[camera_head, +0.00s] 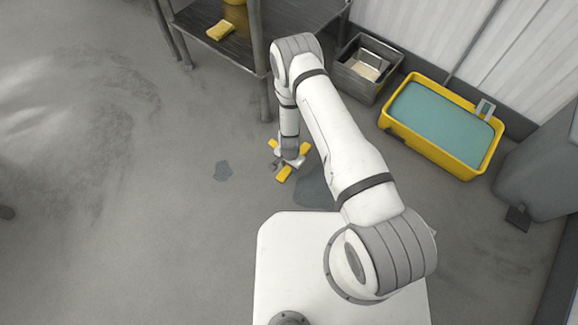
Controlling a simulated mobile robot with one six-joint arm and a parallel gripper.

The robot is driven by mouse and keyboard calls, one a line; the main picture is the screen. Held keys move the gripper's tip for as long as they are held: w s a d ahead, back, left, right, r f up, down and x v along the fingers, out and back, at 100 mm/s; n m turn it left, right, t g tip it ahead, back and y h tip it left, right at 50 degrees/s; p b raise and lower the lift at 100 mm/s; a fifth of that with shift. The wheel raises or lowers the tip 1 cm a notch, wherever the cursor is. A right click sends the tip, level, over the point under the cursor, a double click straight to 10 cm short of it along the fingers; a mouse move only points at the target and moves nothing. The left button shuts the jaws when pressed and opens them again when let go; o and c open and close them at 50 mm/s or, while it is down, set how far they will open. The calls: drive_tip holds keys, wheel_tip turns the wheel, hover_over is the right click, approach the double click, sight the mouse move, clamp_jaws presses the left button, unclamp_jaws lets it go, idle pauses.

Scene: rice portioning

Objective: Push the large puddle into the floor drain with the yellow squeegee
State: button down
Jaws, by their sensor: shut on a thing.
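My gripper (290,160) is low over the floor near the middle of the view. It is shut on the yellow squeegee (285,174), of which only short yellow pieces show around the jaws; my arm hides part of it. A large dark puddle (314,190) lies on the floor just right of the squeegee, partly hidden behind my arm. I cannot make out a floor drain for certain.
A dark table (195,12) with a yellow sponge (220,30) stands at the back. Behind my arm are a grey bin (352,82) and a yellow tub (462,170) of teal liquid. A grey cabinet (540,175) stands at right. The floor at left is mostly clear.

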drive_tip(key=shift+r+p, duration=2.25)
drive_tip(key=shift+r, duration=0.5)
drive_tip(key=shift+f, duration=0.1)
